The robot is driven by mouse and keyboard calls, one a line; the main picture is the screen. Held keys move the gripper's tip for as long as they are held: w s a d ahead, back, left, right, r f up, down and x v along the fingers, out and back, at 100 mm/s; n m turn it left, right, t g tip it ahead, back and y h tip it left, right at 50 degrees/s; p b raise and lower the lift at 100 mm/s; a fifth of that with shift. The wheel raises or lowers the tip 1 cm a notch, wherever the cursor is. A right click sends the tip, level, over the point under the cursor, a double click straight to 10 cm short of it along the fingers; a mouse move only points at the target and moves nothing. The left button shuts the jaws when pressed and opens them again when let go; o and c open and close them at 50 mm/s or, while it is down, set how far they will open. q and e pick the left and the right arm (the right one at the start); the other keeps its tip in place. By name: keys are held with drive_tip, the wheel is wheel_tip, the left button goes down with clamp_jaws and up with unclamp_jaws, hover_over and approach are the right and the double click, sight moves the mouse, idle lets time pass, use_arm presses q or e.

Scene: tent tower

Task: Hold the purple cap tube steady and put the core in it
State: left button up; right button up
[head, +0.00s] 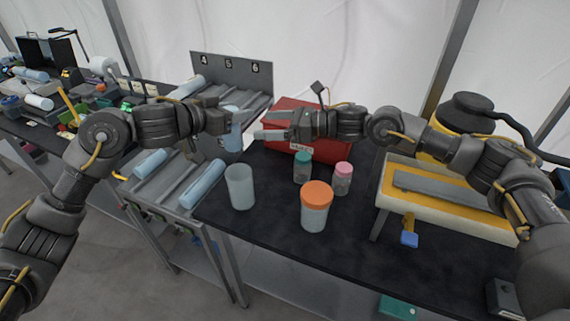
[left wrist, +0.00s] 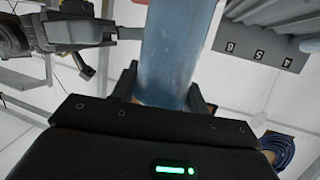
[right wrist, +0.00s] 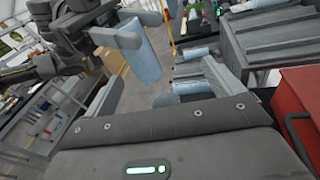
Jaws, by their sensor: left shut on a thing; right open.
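My left gripper (head: 236,119) is shut on a pale blue cylindrical core (head: 232,141), held roughly upright above the bench edge. The core also fills the top middle of the left wrist view (left wrist: 170,50) and shows in the right wrist view (right wrist: 142,58). My right gripper (head: 266,125) is open and empty, its fingers pointing at the core from the right, apart from it. An open, uncapped translucent tube (head: 240,188) stands upright on the dark bench below the grippers. I see no purple cap in any view.
A teal-capped tube (head: 302,167), a pink-capped tube (head: 343,180) and an orange-capped jar (head: 316,207) stand on the bench (head: 272,218). A red box (head: 318,150) is behind them. A sloped rack (head: 188,172) with blue cores is at left, a yellow-edged block (head: 440,185) at right.

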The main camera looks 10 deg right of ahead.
sight(246, 172)
drive_tip(key=s+d+f+n+g+h, duration=0.1)
drive_tip(key=s+f, duration=0.1)
drive_tip(key=f, duration=0.3)
drive_tip(key=s+d+f+n+h, duration=0.1)
drive_tip(key=s+d+f+h, duration=0.15)
drive_tip(key=f, duration=0.25)
drive_tip(key=shift+y, duration=0.35)
drive_tip(key=x, duration=1.2)
drive_tip(key=shift+s+a+r, duration=0.15)
drive_tip(key=shift+a, duration=0.4)
drive_tip(key=shift+c, duration=0.2)
drive_tip(key=c, duration=1)
